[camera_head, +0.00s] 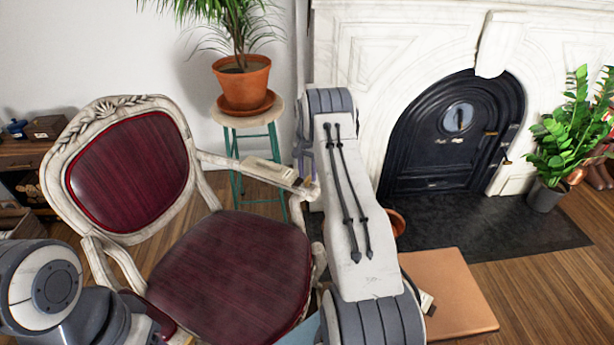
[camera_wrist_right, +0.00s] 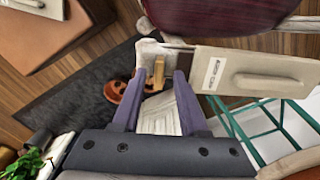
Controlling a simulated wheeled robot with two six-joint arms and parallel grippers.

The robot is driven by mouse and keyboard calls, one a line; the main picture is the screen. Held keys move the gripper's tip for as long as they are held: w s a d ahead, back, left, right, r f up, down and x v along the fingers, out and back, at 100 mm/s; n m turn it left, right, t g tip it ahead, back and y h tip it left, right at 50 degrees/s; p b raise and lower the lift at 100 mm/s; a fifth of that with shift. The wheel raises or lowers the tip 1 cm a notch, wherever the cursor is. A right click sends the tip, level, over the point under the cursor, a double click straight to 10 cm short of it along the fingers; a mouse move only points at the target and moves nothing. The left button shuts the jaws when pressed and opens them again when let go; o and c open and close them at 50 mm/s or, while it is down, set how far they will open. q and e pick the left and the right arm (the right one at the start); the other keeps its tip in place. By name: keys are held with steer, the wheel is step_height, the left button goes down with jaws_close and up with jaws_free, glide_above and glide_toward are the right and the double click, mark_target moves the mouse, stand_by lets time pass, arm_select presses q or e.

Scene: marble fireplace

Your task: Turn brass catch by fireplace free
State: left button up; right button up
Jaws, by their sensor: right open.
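A small brass catch (camera_wrist_right: 158,70) shows in the right wrist view beside a pale panel (camera_wrist_right: 262,72) with a raised handle. In the head view the panel (camera_head: 268,171) is by the chair's right armrest; I cannot make out the catch there. My right gripper (camera_wrist_right: 160,78) is open, its purple fingertips on either side of the catch in the picture, with a gap on each side; I cannot tell contact. In the head view a purple finger (camera_head: 303,158) shows beside my right arm. My left arm is at lower left, with its gripper out of view.
A red upholstered chair (camera_head: 228,262) stands in front. A potted plant (camera_head: 241,82) sits on a teal-legged stool (camera_head: 240,118). The marble fireplace (camera_head: 400,50) with a black door (camera_head: 440,120) is at right. A terracotta pot (camera_wrist_right: 117,91) and a tan box (camera_head: 449,289) are close by.

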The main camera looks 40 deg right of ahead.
step_height(320, 180, up, 9)
stand_by(0.3)
stand_by(0.4)
